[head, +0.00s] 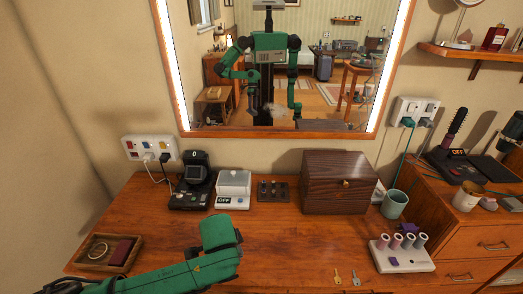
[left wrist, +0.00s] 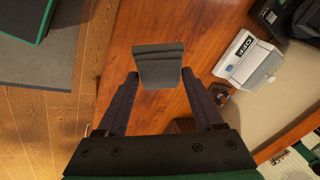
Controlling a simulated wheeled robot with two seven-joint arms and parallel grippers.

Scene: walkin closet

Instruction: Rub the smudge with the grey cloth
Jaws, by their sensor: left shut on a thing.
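The grey cloth (left wrist: 158,62) shows in the left wrist view as a small folded pad between the fingertips of my left gripper (left wrist: 159,76), which is shut on it. The cloth is above the wooden dresser top. In the head view my left arm reaches in from the lower left; its fingers and the cloth are hidden behind the green wrist. My right gripper is seen in neither view, except perhaps as a reflection.
On the dresser (head: 290,235) stand a black device (head: 192,185), a white box (head: 233,188), a dark wooden chest (head: 340,182), a teal cup (head: 394,205) and a rack of spools (head: 402,254). A wooden tray (head: 85,262) lies left. The middle front is mostly clear.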

